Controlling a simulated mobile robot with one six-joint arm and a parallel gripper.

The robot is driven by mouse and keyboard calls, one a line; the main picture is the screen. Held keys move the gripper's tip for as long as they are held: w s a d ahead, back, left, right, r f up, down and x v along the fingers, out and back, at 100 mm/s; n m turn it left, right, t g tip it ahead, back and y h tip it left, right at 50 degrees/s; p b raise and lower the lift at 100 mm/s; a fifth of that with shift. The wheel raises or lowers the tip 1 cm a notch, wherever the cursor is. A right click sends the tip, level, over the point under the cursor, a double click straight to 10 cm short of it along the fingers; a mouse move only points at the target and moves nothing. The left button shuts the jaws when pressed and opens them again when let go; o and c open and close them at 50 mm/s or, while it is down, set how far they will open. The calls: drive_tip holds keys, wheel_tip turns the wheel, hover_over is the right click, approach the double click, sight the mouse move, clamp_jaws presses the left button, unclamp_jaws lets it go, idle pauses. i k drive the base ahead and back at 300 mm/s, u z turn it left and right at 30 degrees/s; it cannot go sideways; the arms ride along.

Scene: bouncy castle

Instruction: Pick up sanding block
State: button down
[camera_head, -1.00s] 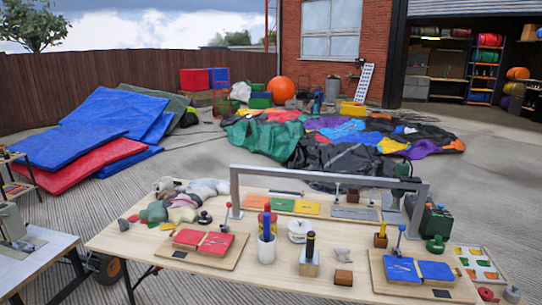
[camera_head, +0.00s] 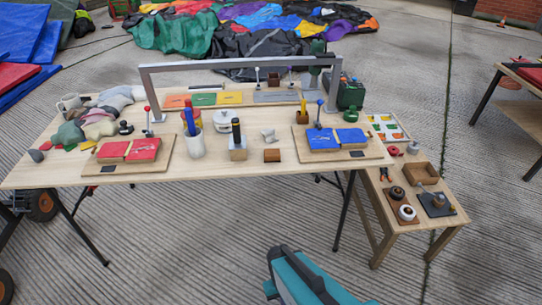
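A small brown block (camera_head: 272,155), which looks like the sanding block, lies on the wooden worktable (camera_head: 210,172) near its front edge. It sits between a block with an upright black handle (camera_head: 238,148) and the right-hand board with blue panels (camera_head: 322,138). A small grey lumpy piece (camera_head: 268,136) lies just behind it. Nothing covers the brown block. It is too small to make out its surface. My gripper is not in view.
A grey metal frame (camera_head: 240,64) spans the table's back. A lower side table (camera_head: 398,226) adjoins at right. Open paved floor (camera_head: 180,250) lies in front.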

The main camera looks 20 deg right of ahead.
sight(270, 155)
drive_tip(key=u, duration=0.05)
drive_tip(key=k, duration=1.35)
drive_tip(key=u, duration=0.55)
drive_tip(key=i, duration=0.7)
drive_tip(key=u, duration=0.55)
drive_tip(key=i, duration=0.8)
drive_tip(key=u, duration=0.1)
